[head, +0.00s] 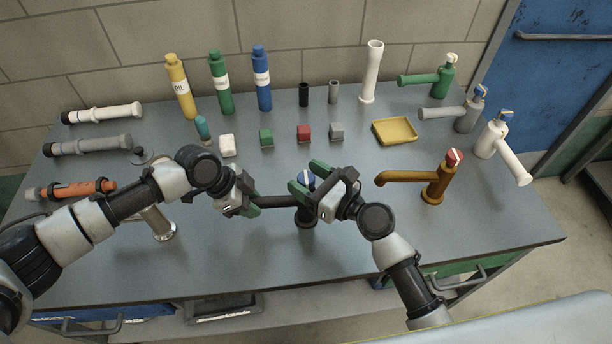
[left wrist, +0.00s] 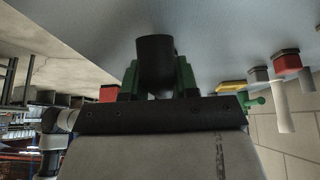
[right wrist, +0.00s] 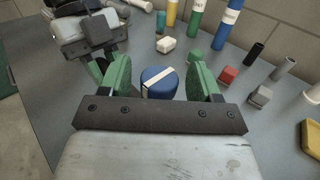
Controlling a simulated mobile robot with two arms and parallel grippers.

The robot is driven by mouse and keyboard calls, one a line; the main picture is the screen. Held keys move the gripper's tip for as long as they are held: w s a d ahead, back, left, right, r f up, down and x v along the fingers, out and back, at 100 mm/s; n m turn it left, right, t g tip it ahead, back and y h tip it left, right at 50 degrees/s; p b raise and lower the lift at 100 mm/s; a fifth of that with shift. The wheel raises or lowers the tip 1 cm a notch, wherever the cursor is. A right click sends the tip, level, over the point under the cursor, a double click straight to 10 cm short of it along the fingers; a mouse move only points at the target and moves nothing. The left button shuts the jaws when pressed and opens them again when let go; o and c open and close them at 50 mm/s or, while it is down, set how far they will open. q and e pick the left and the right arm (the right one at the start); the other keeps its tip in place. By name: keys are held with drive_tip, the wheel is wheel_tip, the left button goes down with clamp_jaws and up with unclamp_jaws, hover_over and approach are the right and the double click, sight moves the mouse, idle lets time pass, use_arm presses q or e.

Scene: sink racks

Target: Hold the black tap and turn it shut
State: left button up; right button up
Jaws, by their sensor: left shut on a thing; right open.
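The black tap (head: 275,202) stands near the middle of the table, its spout pointing left. Its blue knob with a white stripe (head: 306,178) is on top. My left gripper (head: 249,200) is shut on the spout near its end; the round spout end (left wrist: 155,62) shows between the green fingers in the left wrist view. My right gripper (head: 308,180) is open over the knob. In the right wrist view the blue knob (right wrist: 159,83) sits between the two green fingers, with a gap to the right finger. The right gripper partly hides the tap's body.
A brown tap with a red knob (head: 436,182) stands to the right. White, grey and green taps line the right edge. Bottles, small blocks and a yellow tray (head: 395,131) stand behind. A metal tap (head: 158,222) is partly under my left arm. The table front is clear.

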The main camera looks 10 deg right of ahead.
use_arm(q)
drive_tip(key=o, duration=0.9)
use_arm(e)
drive_tip(key=v, duration=1.1)
drive_tip(key=shift+s+d, duration=0.15)
drive_tip(key=shift+d, duration=0.05)
use_arm(q)
drive_tip(key=shift+o, duration=0.2)
drive_tip(key=v, duration=1.2)
